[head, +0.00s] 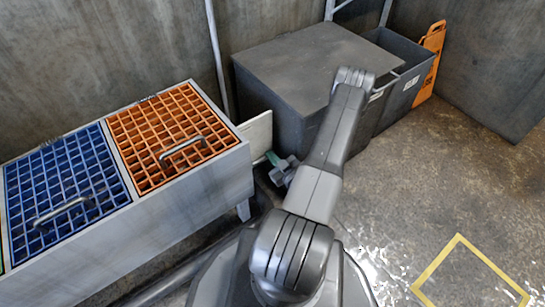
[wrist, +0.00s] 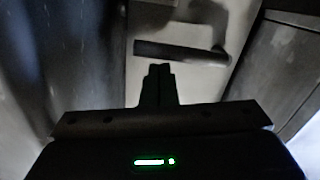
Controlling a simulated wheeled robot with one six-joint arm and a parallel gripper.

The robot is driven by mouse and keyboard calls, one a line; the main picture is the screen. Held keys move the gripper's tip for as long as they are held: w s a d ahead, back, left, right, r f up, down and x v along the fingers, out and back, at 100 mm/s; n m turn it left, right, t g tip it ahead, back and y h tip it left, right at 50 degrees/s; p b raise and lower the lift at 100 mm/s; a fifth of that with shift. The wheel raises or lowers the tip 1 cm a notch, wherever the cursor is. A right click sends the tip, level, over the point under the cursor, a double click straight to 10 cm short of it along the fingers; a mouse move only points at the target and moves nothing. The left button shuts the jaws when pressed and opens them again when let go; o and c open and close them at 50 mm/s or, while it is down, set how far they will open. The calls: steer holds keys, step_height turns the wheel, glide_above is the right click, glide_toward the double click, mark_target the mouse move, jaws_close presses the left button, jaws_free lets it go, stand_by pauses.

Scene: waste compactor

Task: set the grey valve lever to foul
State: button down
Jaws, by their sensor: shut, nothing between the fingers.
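In the wrist view a dark grey bar, which looks like the valve lever (wrist: 180,53), lies nearly level across the upper middle. A curved grey pipe or fitting (wrist: 205,20) shows above and behind it. My gripper (wrist: 158,70) is shut and empty, its fingertips just below the bar in the picture. I cannot tell whether they touch it. In the head view a small grey-green valve fitting (head: 281,168) sits left of my arm, partly hidden by it. My gripper is hidden in that view. No foul marking is readable.
A trough with a blue grate (head: 62,185) and an orange grate (head: 165,130) stands at the left. A grey box (head: 300,62) and an open bin (head: 412,62) stand behind my arm. An orange sign (head: 431,62) leans beside them. The floor at the right is clear.

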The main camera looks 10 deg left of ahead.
steer(key=shift+s+d, duration=0.1)
steer(key=p+v, duration=0.3)
steer(key=v, duration=1)
steer(key=shift+s+d, duration=0.15)
steer(key=shift+s, duration=0.05)
steer(key=b+x, duration=0.3)
steer(key=x, duration=1)
steer(key=shift+w+a, duration=0.25)
steer(key=shift+w, duration=0.05)
